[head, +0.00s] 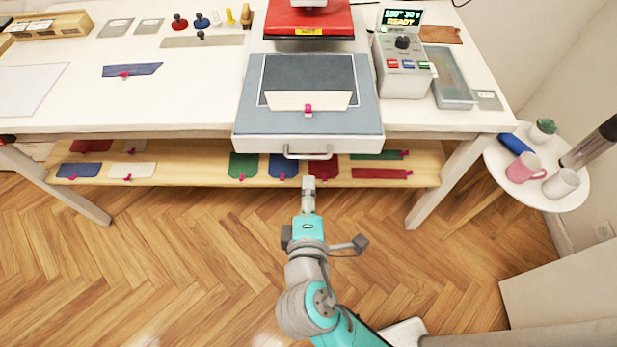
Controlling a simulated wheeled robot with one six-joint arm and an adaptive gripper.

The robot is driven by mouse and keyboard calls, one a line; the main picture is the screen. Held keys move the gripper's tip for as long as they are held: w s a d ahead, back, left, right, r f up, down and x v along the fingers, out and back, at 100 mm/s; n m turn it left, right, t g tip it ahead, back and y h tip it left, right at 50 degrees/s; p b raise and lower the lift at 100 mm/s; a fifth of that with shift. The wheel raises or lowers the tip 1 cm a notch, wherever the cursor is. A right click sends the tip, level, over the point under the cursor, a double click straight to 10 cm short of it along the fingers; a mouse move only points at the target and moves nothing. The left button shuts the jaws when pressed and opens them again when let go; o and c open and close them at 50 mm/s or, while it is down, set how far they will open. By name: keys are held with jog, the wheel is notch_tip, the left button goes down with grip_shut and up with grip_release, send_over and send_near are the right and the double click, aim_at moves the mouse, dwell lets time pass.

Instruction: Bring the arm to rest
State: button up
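My arm reaches up from the bottom of the head view, over the wooden floor. My gripper (308,183) is at its far end, just in front of the silver handle (307,154) of the heat press drawer. The fingertips look close together, but they are too small to tell whether they are open or shut. I see nothing held in them. I cannot tell whether the gripper touches the handle; a small gap seems to lie between them.
The press drawer (310,125) juts over the front edge of the white table (160,95), with a dark cloth and a cream piece on it. A wooden shelf (215,165) below holds coloured cloth pieces. A round side table (540,195) with mugs stands right. Floor around my arm is clear.

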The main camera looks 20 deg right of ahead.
jog(key=shift+s+a+r, duration=0.1)
jog(key=shift+s+a, duration=0.05)
jog(key=shift+s, duration=0.4)
jog(key=s+d+f+m+g+y, duration=0.1)
jog(key=s+d+f+m+y, duration=0.3)
jog(key=s+f, duration=0.7)
jog(key=s+d+r+m, duration=0.2)
jog(key=s+m, duration=0.3)
jog(key=s, duration=0.3)
jog(key=s+d+r+m+t, duration=0.1)
jog(key=s+d+r+m, duration=0.1)
jog(key=s+m, duration=0.3)
jog(key=s, duration=0.3)
jog(key=shift+d+r+y, duration=0.35)
jog(key=shift+d+y, duration=0.05)
dwell(0.9)
